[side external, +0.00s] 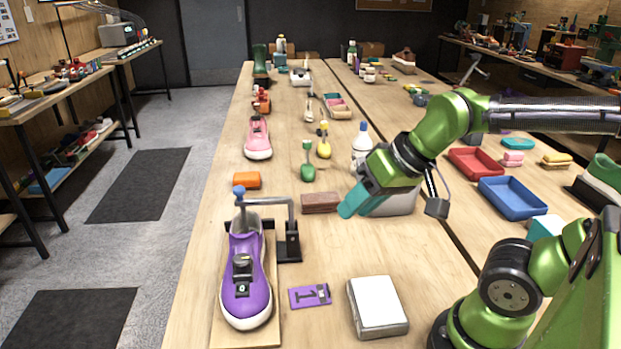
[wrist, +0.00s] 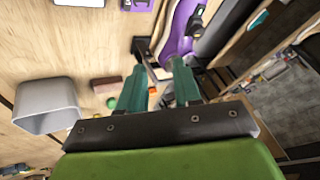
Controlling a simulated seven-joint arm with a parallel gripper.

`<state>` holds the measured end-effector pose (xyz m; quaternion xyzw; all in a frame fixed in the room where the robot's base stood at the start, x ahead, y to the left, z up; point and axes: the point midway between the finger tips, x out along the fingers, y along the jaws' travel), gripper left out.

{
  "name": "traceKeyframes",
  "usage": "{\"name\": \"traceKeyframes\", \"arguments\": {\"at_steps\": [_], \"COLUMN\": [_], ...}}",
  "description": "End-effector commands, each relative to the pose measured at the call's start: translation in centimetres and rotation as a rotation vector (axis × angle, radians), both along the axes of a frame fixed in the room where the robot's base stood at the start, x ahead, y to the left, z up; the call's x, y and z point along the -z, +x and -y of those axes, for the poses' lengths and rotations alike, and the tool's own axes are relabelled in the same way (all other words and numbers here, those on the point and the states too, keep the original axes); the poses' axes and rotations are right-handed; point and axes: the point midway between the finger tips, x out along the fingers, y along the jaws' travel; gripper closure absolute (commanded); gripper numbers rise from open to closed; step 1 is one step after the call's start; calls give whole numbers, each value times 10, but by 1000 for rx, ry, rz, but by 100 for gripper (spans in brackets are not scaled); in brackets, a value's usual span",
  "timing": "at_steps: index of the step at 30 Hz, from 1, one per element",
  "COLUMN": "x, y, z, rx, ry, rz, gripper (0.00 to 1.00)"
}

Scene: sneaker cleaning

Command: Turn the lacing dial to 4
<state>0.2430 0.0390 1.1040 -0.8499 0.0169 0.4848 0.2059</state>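A purple sneaker (side external: 235,303) with a white sole sits on a wooden board at the front left of the bench. On its top is the lacing dial (side external: 242,260), with a small dark display below it that appears to read 0. In the wrist view the sneaker (wrist: 177,32) is at the top, with the dial (wrist: 196,28) partly visible. My gripper (side external: 352,203) is to the right of and behind the sneaker, raised above the bench and well apart from it. In the wrist view its teal fingers (wrist: 158,72) stand apart with nothing between them.
A grey clamp arm (side external: 288,225) with a blue knob rises behind the sneaker. A brown block (side external: 320,203), a pale bin (side external: 395,203), a purple card (side external: 296,298) and a white-topped box (side external: 376,300) are nearby.

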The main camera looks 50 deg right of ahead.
Motion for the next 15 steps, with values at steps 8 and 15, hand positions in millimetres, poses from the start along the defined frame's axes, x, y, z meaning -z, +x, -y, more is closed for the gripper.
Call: {"name": "traceKeyframes", "arguments": {"at_steps": [8, 15], "x": [-8, -8], "y": [75, 133], "z": [-40, -80], "rx": [-504, -1246], "ry": [-282, -558], "rz": [-136, -166], "gripper": [34, 34]}}
